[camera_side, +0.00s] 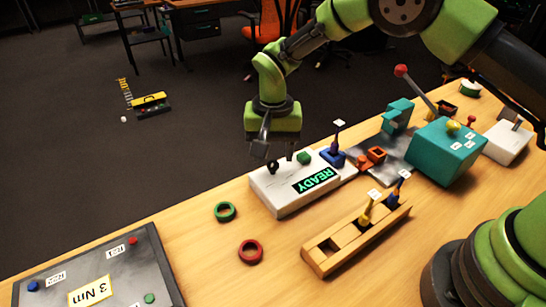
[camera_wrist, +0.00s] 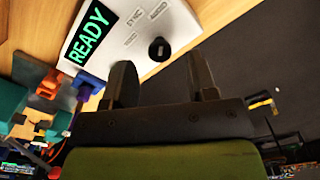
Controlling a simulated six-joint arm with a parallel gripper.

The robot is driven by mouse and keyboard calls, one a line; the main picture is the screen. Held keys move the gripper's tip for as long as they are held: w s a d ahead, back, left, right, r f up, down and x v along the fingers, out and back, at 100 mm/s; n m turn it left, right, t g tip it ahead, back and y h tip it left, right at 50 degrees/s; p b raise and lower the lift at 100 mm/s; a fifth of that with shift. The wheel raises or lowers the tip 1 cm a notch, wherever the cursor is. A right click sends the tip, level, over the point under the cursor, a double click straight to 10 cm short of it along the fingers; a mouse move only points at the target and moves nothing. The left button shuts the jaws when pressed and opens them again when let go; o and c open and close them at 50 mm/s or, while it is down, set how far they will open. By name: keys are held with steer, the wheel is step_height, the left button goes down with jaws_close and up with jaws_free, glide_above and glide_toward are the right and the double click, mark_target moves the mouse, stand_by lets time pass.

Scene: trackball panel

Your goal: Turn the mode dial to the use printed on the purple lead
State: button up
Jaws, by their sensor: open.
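The mode dial (camera_side: 272,167) is a small black knob on the white panel (camera_side: 282,200), which has a green READY display. In the wrist view the dial (camera_wrist: 158,48) has a pale mark and small printed labels near it; SYNC is readable, the others are hard to read. My gripper (camera_side: 277,151) is open and empty above the dial end of the panel. In the wrist view the dial lies just beyond the gap between the fingers (camera_wrist: 160,64). A blue-purple plug (camera_side: 333,157) with a white tag stands beside the panel; the tag's print is too small to read.
A wooden holder (camera_side: 320,260) carries a yellow plug (camera_side: 367,212) and a blue plug (camera_side: 393,196), both tagged. Green (camera_side: 225,211) and red (camera_side: 250,252) rings lie on the table. A teal box (camera_side: 440,155) with a red-knobbed lever stands right. A grey 3 Nm board (camera_side: 130,275) is front left.

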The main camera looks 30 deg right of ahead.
step_height(320, 180, up, 8)
steer(key=shift+f, duration=0.25)
step_height(320, 180, up, 7)
steer(key=t, duration=0.1)
glide_above(273, 163)
steer(key=s+d, duration=0.2)
steer(key=s+d+r+n+t+y, duration=0.1)
steer(key=s+d+r+t, duration=0.1)
steer(key=s+d+r, duration=0.4)
steer(key=s+d+r+t, duration=0.1)
steer(key=s+t, duration=0.1)
steer(key=s, duration=0.6)
steer(key=s+r+n+t+y, duration=0.1)
steer(key=s+r+t, duration=0.1)
steer(key=s, duration=0.6)
steer(key=shift+s+d+r+n, duration=0.2)
steer(key=shift+s+d+n, duration=0.1)
steer(key=shift+d, duration=0.05)
steer(key=shift+c, duration=0.4)
